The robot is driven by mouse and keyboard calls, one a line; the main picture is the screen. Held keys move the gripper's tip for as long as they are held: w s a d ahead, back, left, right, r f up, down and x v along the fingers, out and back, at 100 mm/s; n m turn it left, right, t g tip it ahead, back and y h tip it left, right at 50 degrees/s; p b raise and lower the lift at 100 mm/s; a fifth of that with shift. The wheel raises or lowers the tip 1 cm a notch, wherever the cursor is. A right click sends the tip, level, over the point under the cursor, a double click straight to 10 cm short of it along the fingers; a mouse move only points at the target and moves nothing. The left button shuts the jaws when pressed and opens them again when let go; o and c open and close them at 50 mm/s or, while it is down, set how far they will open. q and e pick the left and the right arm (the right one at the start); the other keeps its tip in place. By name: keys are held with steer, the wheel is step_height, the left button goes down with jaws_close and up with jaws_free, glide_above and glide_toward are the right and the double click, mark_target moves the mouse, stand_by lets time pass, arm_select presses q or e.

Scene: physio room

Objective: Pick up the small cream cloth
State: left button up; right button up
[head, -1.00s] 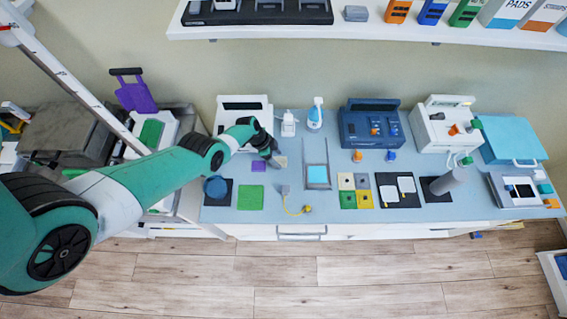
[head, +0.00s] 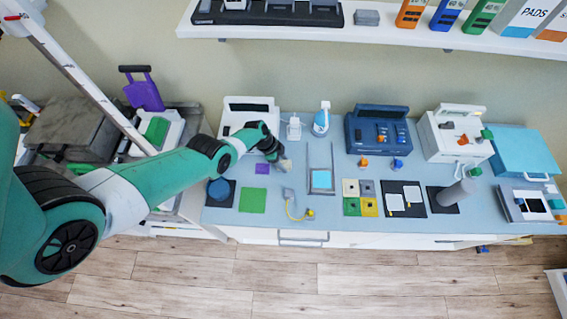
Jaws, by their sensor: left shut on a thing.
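The small cream cloth (head: 286,165) is at the tips of my left gripper (head: 279,158), above the left part of the blue-grey counter (head: 330,222). The left gripper is shut on the cloth. The dark jaws hide part of it, and I cannot tell whether its lower edge touches the counter. My right gripper is not in view.
A purple square (head: 262,168) and a green square (head: 253,199) lie left of the cloth. A framed tray with a light blue pad (head: 321,180) is to the right. A white bottle (head: 294,128) and a blue spray bottle (head: 321,119) stand behind.

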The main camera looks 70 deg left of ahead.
arm_select(q)
steer(key=r+p, duration=0.4)
steer(key=shift+d+r+p, duration=0.25)
steer(key=shift+r+p, duration=0.1)
steer(key=w+d+r+p, duration=0.3)
steer(key=d+r+p, duration=0.5)
steer(key=d, duration=0.5)
steer(key=shift+w+p, duration=0.2)
steer(key=shift+p, duration=0.9)
